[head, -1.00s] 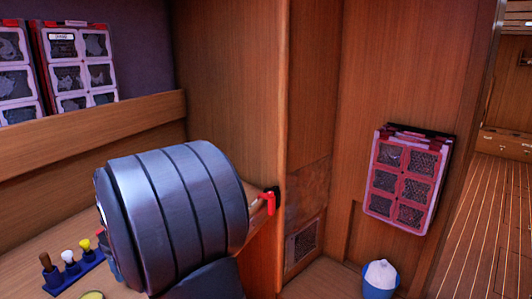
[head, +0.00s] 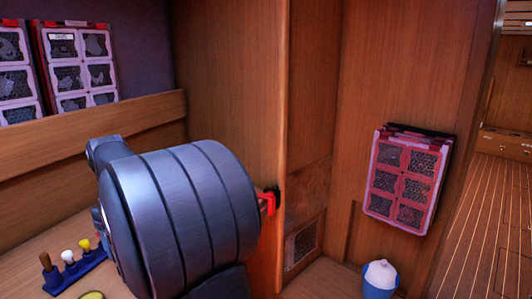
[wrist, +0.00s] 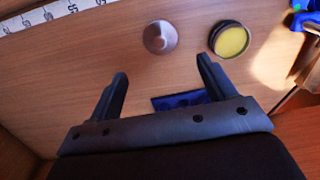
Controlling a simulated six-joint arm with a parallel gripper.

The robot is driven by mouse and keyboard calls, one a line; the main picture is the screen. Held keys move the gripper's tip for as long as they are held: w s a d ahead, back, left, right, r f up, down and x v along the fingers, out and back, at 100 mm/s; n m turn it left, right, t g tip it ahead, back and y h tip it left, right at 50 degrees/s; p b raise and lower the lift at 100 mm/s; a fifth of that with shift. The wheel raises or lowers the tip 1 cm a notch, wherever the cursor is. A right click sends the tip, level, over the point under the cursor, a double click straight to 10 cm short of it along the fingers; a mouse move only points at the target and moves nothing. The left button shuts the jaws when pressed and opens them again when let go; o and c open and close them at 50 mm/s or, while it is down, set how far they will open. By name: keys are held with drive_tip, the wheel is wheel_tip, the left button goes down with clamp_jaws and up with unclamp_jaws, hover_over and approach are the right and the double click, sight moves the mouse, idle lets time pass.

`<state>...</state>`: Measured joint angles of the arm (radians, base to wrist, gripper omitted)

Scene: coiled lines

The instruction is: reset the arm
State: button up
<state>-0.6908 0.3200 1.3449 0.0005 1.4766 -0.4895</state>
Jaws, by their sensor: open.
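My gripper (wrist: 162,76) shows in the wrist view, with its two dark fingers spread apart and nothing between them. It is above a wooden surface (wrist: 70,85). My grey arm fills the middle of the head view and hides part of that surface, and my gripper is not visible there. Beyond the fingertips in the wrist view are a grey cone-like piece (wrist: 160,37) and a round dark container with a yellow inside (wrist: 230,40). A dark blue piece (wrist: 182,100) lies between the fingers' bases, partly hidden by my gripper.
A blue rack (head: 78,279) with several coloured handles stands on the surface at left. A red fitting (head: 267,203) is close beside my arm. A measuring strip (wrist: 40,14) crosses the wrist view's corner.

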wheel_tip(320, 180, down, 9)
drive_tip(key=shift+f, duration=0.2)
wheel_tip(320, 180, up, 4)
drive_tip(key=shift+f, duration=0.2)
drive_tip(key=w+d+r, duration=0.1)
drive_tip(key=d+r, duration=0.6)
drive_tip(key=d, duration=0.4)
drive_tip(key=s+a+r+n, duration=0.3)
drive_tip(key=s+a, duration=0.3)
drive_tip(key=a, duration=0.1)
drive_tip(key=s+a+f, duration=0.1)
drive_tip(key=a+f, duration=0.1)
drive_tip(key=a, duration=0.1)
drive_tip(key=s+a+f, duration=0.1)
drive_tip(key=a+f, duration=0.1)
drive_tip(key=a, duration=0.1)
drive_tip(key=s+a+f, duration=0.2)
drive_tip(key=a, duration=0.1)
drive_tip(key=a+f, duration=0.2)
drive_tip(key=f, duration=0.1)
drive_tip(key=shift+s+f, duration=0.1)
drive_tip(key=shift+s, duration=0.25)
drive_tip(key=shift+f, duration=0.75)
